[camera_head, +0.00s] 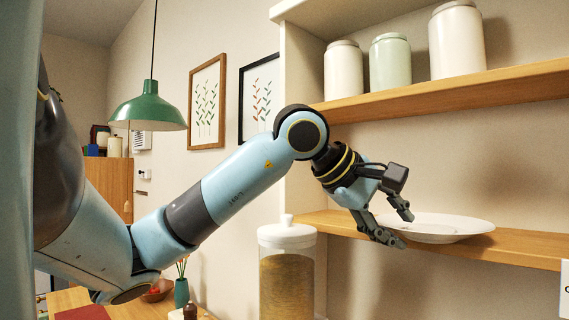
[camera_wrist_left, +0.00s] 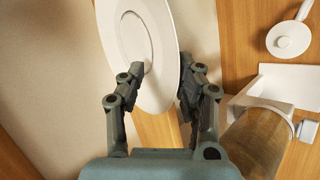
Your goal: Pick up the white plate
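The white plate (camera_head: 440,229) lies on the lower wooden shelf in the head view, its near edge out past the shelf front. My left gripper (camera_head: 394,225) is at the plate's left rim, fingers apart. In the left wrist view the plate (camera_wrist_left: 150,50) reaches between the two open fingers (camera_wrist_left: 166,72). One finger overlaps the plate's face and the other is beside its rim. A gap shows between the fingers; I cannot tell whether either one touches the plate. My right gripper is in neither view.
A lidded glass jar (camera_head: 287,270) with brown contents stands in front of the lower shelf (camera_head: 530,247), below my left forearm. The upper shelf (camera_head: 450,92) holds three canisters above the gripper. A green lamp (camera_head: 148,112) hangs at the left.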

